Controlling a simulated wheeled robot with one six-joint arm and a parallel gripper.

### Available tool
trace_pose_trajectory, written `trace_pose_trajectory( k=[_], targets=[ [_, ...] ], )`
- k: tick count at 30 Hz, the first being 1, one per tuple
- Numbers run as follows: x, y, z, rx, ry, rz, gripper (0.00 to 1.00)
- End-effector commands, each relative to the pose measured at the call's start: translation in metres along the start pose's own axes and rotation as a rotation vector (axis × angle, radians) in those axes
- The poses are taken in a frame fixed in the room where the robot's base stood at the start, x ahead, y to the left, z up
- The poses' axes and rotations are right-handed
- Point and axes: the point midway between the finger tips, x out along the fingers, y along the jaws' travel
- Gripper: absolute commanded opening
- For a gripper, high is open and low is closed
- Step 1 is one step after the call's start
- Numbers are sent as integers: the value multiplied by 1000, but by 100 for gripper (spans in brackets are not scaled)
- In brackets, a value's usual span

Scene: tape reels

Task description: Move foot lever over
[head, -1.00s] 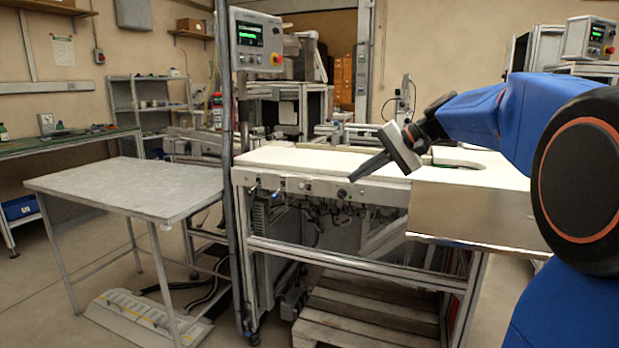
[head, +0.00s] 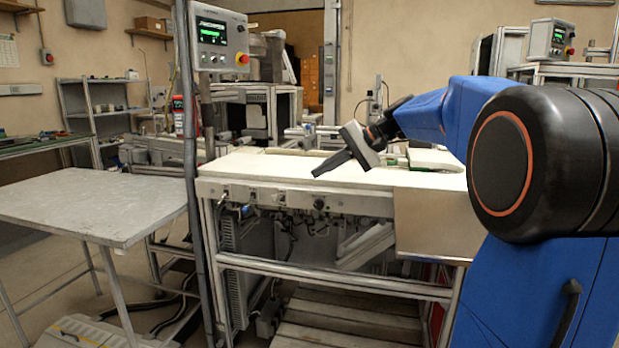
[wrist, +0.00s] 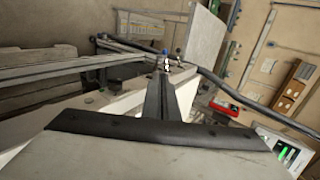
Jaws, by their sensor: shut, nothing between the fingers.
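My gripper (head: 316,173) is shut and empty, pointing left and slightly down above the white-topped machine table. Its fingers also show in the wrist view (wrist: 166,90), together in one narrow strip. I cannot identify a foot lever for certain. A low, light-grey ribbed unit (head: 85,331) lies on the floor under the grey table, cut off by the bottom edge. It seems to show in the wrist view too (wrist: 150,24), well beyond the fingers. My gripper is far above it and apart from it.
The grey table (head: 90,205) stands at the left. A metal post (head: 193,170) with a control panel (head: 220,38) stands between it and the machine table (head: 305,168). Dark cables (head: 180,300) lie on the floor behind the ribbed unit. A pallet (head: 345,320) lies under the machine.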

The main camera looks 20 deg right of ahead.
Motion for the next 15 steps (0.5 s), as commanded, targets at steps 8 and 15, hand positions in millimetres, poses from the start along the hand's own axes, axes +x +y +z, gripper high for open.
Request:
trace_pose_trajectory(
  k=[8, 15],
  targets=[
    [48, 0, 1, -1, -4, 1, 0],
    [90, 0, 1, -1, -4, 0, 0]
  ],
)
